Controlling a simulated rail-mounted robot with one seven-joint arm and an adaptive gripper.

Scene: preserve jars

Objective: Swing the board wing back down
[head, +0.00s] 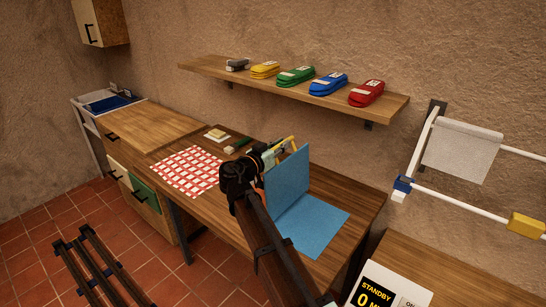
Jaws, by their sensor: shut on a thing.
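The blue board stands on the wooden table, with one wing (288,174) raised nearly upright and the other part (312,224) lying flat to its right. My gripper (291,147) is at the upper left edge of the raised wing, shut on it. The wing and my own wrist hide part of the fingers, so the exact contact is hard to see. My arm reaches up from the lower middle and covers the ground in front of the wing's left side.
A red-and-white checked cloth (187,171) lies left on the table (352,196), with small items behind it. A wall shelf (215,75) above holds several coloured bundles. A rail with a white towel (462,150) is at right, above a scale reading STANDBY (388,289).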

